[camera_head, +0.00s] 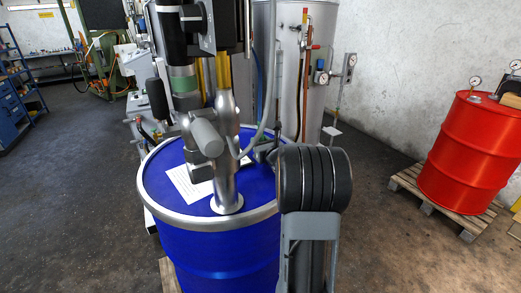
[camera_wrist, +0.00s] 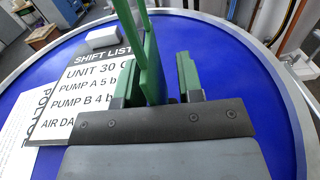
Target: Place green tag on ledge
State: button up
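A tall, thin green piece (camera_wrist: 152,60), which looks like the green tag, stands up between the fingers of my gripper (camera_wrist: 157,85) in the wrist view. A second green strip rises beside the left finger; I cannot tell if it is part of the same piece. A blue gap shows between the green piece and the right finger, so a firm hold is not clear. My gripper is over the blue drum's lid (camera_wrist: 240,125). I cannot identify the ledge.
A printed shift list (camera_wrist: 85,85) and another sheet (camera_wrist: 22,130) lie on the lid, with a small white block (camera_wrist: 97,36) near the rim. A red drum (camera_head: 470,150) stands on a pallet at right. A tall pale tank (camera_head: 285,70) stands behind. Floor between the drums is clear.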

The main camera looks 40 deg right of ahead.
grip_shut()
jog(key=shift+r, duration=0.1)
dwell(0.4)
